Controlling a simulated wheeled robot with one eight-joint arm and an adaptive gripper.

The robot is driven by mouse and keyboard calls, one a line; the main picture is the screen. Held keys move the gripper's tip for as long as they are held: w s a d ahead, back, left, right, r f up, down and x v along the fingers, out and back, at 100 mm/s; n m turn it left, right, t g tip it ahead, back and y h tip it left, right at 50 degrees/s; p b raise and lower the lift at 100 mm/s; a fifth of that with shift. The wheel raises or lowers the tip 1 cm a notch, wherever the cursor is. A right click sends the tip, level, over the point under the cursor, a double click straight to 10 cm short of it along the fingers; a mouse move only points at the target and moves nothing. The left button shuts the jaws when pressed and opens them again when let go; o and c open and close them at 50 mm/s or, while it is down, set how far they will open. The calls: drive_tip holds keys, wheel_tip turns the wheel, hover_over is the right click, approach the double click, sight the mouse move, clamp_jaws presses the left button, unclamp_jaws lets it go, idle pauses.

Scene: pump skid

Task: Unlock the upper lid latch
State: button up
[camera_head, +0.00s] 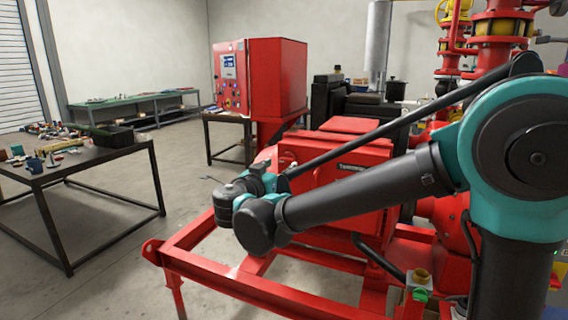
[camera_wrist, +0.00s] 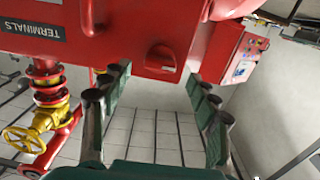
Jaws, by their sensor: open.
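The red terminal box (camera_wrist: 120,30) fills the top of the wrist view, with a "TERMINALS" label at left. One red latch (camera_wrist: 160,60), a rounded knob with a raised bar, sits near the lower edge of its face. I cannot tell whether it is the upper lid latch. My gripper (camera_wrist: 157,80) is open and empty, its fingers on either side of the latch in the picture, with no visible contact. In the head view the box (camera_head: 345,160) stands behind my arm; my gripper is mostly hidden by my wrist there, and no latch is clear.
A red skid frame (camera_head: 205,265) runs below the box. A red control cabinet (camera_head: 275,80) stands behind. A table (camera_head: 85,165) with small parts is at left. In the wrist view, a yellow handwheel (camera_wrist: 25,138) and red pipework are at left.

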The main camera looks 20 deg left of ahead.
sight(285, 161)
drive_tip(key=shift+w+d, duration=0.15)
drive_tip(key=shift+w, duration=1.8)
drive_tip(key=shift+c, duration=0.3)
drive_tip(key=c, duration=1.1)
